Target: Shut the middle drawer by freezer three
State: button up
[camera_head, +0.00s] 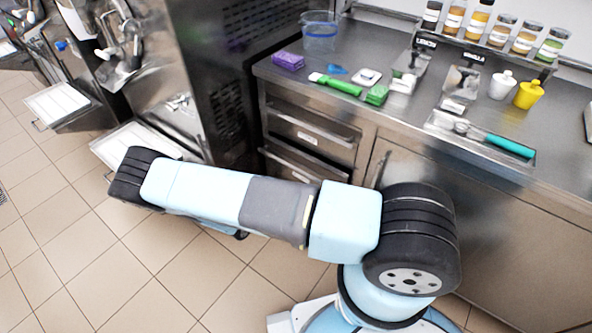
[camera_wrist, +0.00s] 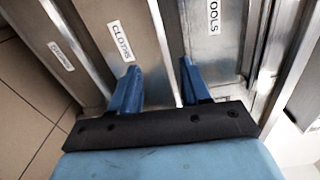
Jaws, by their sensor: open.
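A stack of drawers stands under the counter beside the freezer. In the wrist view the drawer fronts appear turned sideways. The middle drawer, labelled CLOTHS (camera_wrist: 105,25), lies left of the TOOLS drawer (camera_wrist: 220,55). A third labelled front (camera_wrist: 50,45) is at the far left. In the head view the top drawer (camera_head: 312,150) looks flush, and the middle drawer (camera_head: 290,168) below seems to stand out a little; my arm hides its lower part. My gripper (camera_wrist: 160,68) is open and empty, its blue fingers pointing at the fronts near the CLOTHS-TOOLS boundary. Contact cannot be told.
The freezer's dark vented side (camera_head: 240,70) rises left of the drawers. A white tray (camera_head: 140,142) juts out low at the freezer front. The counter (camera_head: 420,100) holds bottles, cups, tools and a clear tub (camera_head: 320,32). The tiled floor at left is open.

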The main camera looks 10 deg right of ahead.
aim_at(295, 170)
jog(key=shift+n+t, duration=0.3)
jog(key=shift+n, duration=0.2)
jog(key=x, duration=1.3)
jog(key=shift+w+d+f, duration=0.1)
jog(key=shift+d+f, duration=0.05)
jog(key=shift+d, duration=0.15)
grip_shut()
jog(key=shift+f, duration=0.1)
